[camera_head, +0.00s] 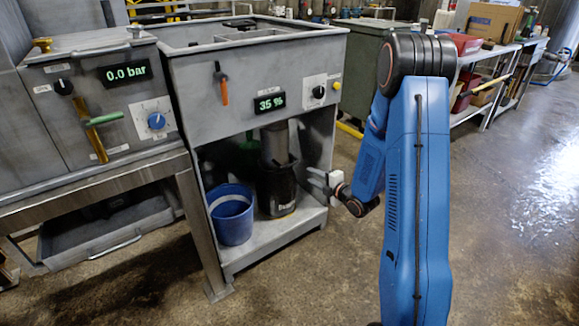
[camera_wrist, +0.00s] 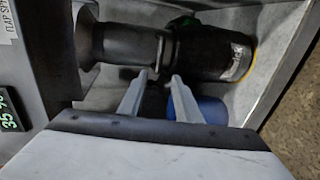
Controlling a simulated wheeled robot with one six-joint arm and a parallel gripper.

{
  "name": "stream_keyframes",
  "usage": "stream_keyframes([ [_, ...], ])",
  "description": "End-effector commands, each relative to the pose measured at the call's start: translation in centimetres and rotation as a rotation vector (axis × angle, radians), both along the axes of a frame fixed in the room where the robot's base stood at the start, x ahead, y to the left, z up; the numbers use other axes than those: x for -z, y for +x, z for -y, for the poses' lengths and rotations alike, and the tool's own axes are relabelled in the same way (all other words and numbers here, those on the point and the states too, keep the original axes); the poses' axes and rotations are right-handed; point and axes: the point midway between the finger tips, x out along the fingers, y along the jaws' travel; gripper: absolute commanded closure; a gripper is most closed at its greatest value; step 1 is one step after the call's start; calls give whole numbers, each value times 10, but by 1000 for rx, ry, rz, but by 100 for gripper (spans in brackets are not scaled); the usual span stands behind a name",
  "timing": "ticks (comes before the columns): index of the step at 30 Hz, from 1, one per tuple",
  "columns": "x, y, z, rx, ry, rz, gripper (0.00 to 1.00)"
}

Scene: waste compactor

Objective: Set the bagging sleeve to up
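The bagging sleeve appears to be the dark grey cylinder (camera_head: 275,143) hanging in the open bay under the 35 % display. Its lower end meets the mouth of a black bin (camera_head: 277,190). In the wrist view, the sleeve (camera_wrist: 130,44) lies sideways between a flared piece at left and the bin (camera_wrist: 215,55) at right. A green part (camera_head: 248,143) shows beside the sleeve; a bit of green (camera_wrist: 185,21) also shows in the wrist view. My gripper (camera_head: 314,181) is at the bay's right opening, near the bin. Its fingers (camera_wrist: 158,80) are apart and empty, pointing toward the sleeve-bin joint.
A blue bucket (camera_head: 231,216) stands left of the black bin on the bay shelf (camera_head: 270,244). The housing above carries an orange-handled lever (camera_head: 223,88) and a black knob (camera_head: 318,92). A press with a 0.0 bar display (camera_head: 126,73) stands at left.

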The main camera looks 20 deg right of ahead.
Motion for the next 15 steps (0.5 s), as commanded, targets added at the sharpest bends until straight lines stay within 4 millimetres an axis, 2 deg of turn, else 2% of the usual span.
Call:
stream_keyframes([
  [15,18,77,-29,-1,1,-1,69],
])
